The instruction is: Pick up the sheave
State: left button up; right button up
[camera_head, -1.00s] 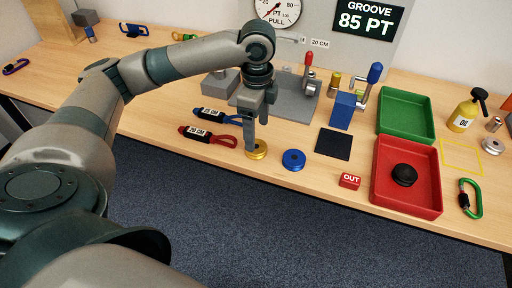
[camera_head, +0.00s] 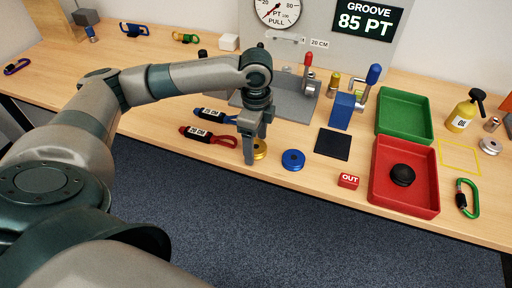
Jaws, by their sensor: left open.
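A gold sheave (camera_head: 261,150) lies on the wooden table near its front edge, partly hidden by my left gripper (camera_head: 256,147). The gripper points down at the gold sheave with its fingers apart, one in front and to the left of it. I cannot tell whether a finger touches it. A blue sheave (camera_head: 293,160) lies flat just to the right. A black sheave (camera_head: 402,175) lies in the red tray (camera_head: 384,200). A silver sheave (camera_head: 490,146) lies at the far right. My right gripper is not in view.
Two black-sleeved slings, one with a red loop (camera_head: 210,136) and one blue (camera_head: 215,116), lie left of the gripper. A grey base plate (camera_head: 290,103) with a red-handled clamp stands behind. A black square (camera_head: 332,144) and red OUT block (camera_head: 348,181) lie to the right.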

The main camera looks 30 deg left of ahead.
aim_at(256, 146)
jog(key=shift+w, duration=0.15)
pick_arm(q)
jog(key=c, duration=1.2)
